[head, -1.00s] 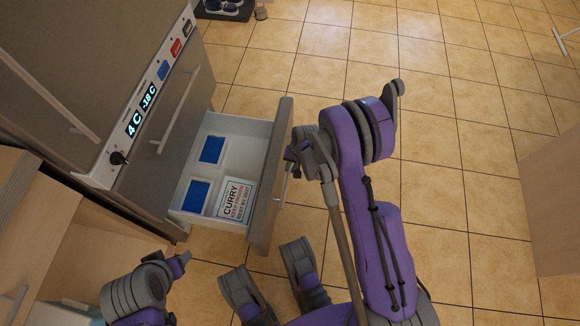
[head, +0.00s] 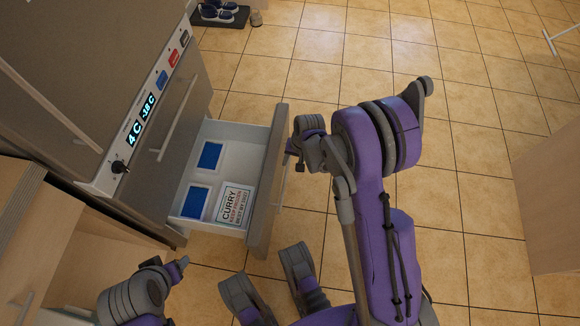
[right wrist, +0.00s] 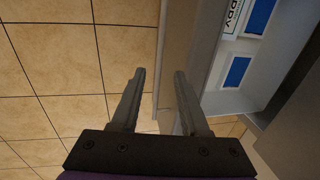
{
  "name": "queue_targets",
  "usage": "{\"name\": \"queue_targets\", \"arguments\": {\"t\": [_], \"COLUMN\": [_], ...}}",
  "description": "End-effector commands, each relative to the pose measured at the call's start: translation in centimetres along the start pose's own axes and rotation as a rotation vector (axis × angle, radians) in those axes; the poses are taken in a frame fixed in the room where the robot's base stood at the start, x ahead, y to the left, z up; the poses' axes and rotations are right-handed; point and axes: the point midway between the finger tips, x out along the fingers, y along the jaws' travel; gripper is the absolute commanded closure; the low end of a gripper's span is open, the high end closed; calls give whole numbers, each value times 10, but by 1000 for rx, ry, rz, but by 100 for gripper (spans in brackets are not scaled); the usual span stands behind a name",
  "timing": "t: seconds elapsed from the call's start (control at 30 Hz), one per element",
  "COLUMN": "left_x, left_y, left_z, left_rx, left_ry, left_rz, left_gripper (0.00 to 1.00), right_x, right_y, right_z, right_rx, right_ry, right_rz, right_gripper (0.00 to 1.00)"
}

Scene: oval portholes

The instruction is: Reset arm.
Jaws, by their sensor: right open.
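My right gripper (head: 296,158) is beside the front of the open freezer drawer (head: 273,170), on its outer side. In the right wrist view its two fingers (right wrist: 158,76) are apart with nothing held between them. The drawer front (right wrist: 187,50) lies just beyond and beside the fingertips; whether they touch it is unclear. My left arm shows at the lower left of the head view, with a small grey tip (head: 178,268); its jaw state is unclear.
The drawer holds a white curry box (head: 234,204) and two blue-topped packages (head: 209,156) (head: 195,202). The grey fridge (head: 85,80) stands at the left, a wooden cabinet (head: 60,245) below it. Shoes (head: 218,12) lie at the top. Tiled floor (head: 470,130) is open to the right.

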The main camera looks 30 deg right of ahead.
Motion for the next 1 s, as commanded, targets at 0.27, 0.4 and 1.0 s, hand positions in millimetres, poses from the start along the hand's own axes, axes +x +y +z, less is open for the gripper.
{"name": "queue_targets", "arguments": {"t": [0.27, 0.4, 1.0], "left_x": [-7, -6, -6], "left_y": [0, 0, 0], "left_z": [-2, -1, -2], "left_rx": [0, 0, 0], "left_ry": [2, 2, 2], "left_rz": [0, 0, 0], "left_gripper": [36, 36, 36], "right_x": [-22, -22, -22], "right_y": [0, 0, 0], "right_z": [0, 0, 0], "right_rx": [1, 1, 0], "right_ry": [0, 0, 0], "right_rz": [0, 0, 1], "right_gripper": [55, 55, 55]}}
